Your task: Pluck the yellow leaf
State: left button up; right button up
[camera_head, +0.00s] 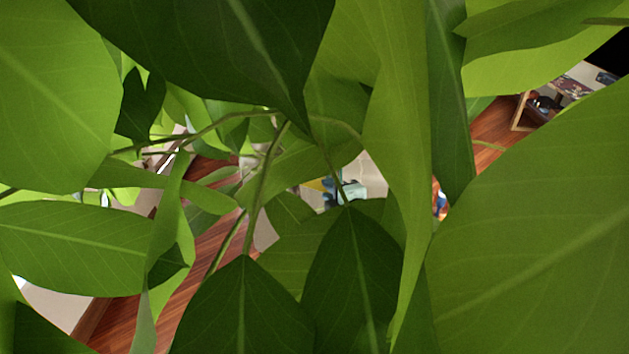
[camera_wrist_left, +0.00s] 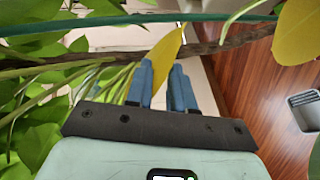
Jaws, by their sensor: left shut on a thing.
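My left gripper (camera_wrist_left: 163,78) shows in the left wrist view with its two blue fingers shut on a yellow leaf (camera_wrist_left: 164,52). The leaf stands up between the fingers, its tip reaching past a brown stem. In the head view, small pale and blue parts of my left gripper (camera_head: 334,185) show through a gap in the foliage, with a bit of yellow (camera_head: 317,184) beside them. A second yellow leaf (camera_wrist_left: 298,32) hangs at the upper right of the wrist view, apart from the fingers. My right gripper is not in view.
Large green leaves (camera_head: 540,230) and thin stems (camera_head: 262,185) crowd the head view and hide most of the room. A brown branch (camera_wrist_left: 235,42) and a green stake cross above the fingers. A grey bin (camera_wrist_left: 304,110) stands on the wooden floor (camera_wrist_left: 262,90).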

pick_arm(q)
jog(key=shift+d, duration=0.1)
jog(key=shift+w+f, duration=0.1)
grip_shut()
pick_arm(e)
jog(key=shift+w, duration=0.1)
pick_arm(q)
jog(key=shift+f, duration=0.1)
